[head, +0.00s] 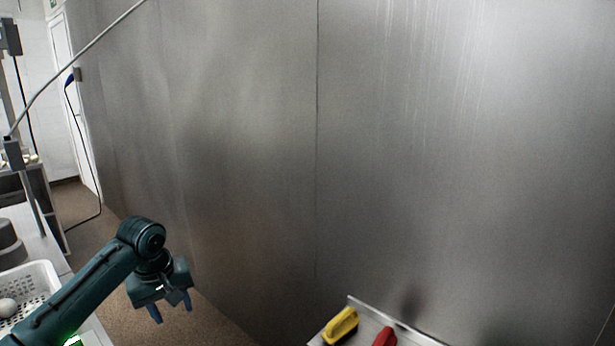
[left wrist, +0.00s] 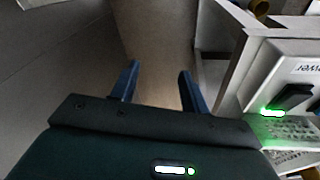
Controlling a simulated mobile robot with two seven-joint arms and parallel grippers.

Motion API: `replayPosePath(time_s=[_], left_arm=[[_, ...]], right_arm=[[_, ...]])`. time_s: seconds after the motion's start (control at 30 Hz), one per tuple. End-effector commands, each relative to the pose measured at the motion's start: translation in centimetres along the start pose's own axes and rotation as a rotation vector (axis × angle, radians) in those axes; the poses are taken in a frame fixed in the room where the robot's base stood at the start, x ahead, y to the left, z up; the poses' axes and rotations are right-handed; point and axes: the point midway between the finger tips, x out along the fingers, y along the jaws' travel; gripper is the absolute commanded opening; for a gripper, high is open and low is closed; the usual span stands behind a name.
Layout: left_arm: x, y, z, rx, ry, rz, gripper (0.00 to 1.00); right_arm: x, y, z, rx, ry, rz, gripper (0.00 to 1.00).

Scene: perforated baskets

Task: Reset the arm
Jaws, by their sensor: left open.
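My left gripper (head: 171,311) is at the lower left of the head view, at the end of my dark green arm. Its two blue fingers point down and are apart, with nothing between them. It hangs over the brown floor, to the right of a white perforated basket (head: 42,277). In the left wrist view the two fingers of my left gripper (left wrist: 158,82) are spread, with bare floor beyond them. My right gripper does not show in either view.
A large grey metal wall fills most of the head view. A yellow object (head: 341,326) and a red object (head: 385,337) sit on a light surface at the bottom edge. A white door (head: 75,110) stands far left.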

Motion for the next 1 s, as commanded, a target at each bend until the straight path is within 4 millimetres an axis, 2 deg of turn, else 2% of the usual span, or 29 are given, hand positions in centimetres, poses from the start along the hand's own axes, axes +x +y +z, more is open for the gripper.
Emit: replayPosePath(time_s=[0.03, 0.2, 0.33, 0.5, 0.6, 0.73, 0.9, 1.0], left_arm=[[2.6, 0.7, 1.8, 0.053, -0.002, 0.030, 0.45], [9.5, 2.5, 7.5, 0.229, 0.046, 0.157, 0.45], [13.5, 3.1, 12.1, 0.339, 0.103, 0.253, 0.45], [16.9, 2.7, 18.3, 0.452, 0.199, 0.357, 0.45], [18.0, 1.8, 21.7, 0.505, 0.269, 0.397, 0.45], [18.5, 0.0, 25.7, 0.568, 0.373, 0.422, 0.45], [18.0, -3.2, 30.1, 0.647, 0.507, 0.401, 0.45], [17.3, -4.9, 31.7, 0.687, 0.569, 0.375, 0.45]], right_arm=[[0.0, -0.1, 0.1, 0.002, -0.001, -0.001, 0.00], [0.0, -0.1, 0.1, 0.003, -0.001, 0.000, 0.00], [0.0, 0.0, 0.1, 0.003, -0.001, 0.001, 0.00], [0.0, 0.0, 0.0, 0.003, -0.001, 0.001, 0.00], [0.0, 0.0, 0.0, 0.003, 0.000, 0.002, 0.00], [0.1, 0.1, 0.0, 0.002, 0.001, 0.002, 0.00], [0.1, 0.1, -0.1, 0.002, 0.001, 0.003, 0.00], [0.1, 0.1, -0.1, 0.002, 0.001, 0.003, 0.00]])
